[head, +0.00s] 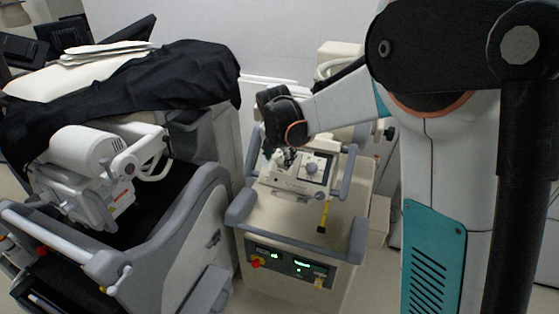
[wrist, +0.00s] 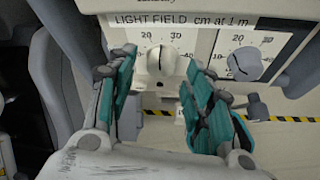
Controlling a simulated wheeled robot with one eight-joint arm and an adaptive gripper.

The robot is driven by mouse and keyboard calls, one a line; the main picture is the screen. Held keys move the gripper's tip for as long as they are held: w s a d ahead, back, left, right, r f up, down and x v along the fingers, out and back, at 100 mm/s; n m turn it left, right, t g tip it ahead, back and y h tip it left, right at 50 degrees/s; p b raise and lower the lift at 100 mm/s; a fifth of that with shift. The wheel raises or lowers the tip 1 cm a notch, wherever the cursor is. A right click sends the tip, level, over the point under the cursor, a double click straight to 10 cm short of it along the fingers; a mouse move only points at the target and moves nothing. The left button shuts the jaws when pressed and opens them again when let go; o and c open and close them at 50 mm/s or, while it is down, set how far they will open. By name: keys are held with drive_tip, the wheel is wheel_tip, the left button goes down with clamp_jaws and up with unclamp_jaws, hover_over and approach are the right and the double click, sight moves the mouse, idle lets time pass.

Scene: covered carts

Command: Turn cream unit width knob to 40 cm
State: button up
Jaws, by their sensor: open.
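No width label is readable. My gripper (wrist: 158,72) is open, its teal-padded fingers on either side of the cream knob; contact cannot be told. In the head view my gripper (head: 279,156) is over the unit's left part.
Grey rails (head: 240,208) surround the cream cart's top. Its front has a lit panel (head: 290,263) with red and yellow knobs. A grey machine under a black cover (head: 180,75) stands close at left. Yellow-black tape (wrist: 290,119) runs below the unit's panel.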

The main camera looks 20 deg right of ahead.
drive_tip(key=shift+x, duration=0.8)
drive_tip(key=shift+c, duration=0.2)
drive_tip(key=c, duration=1)
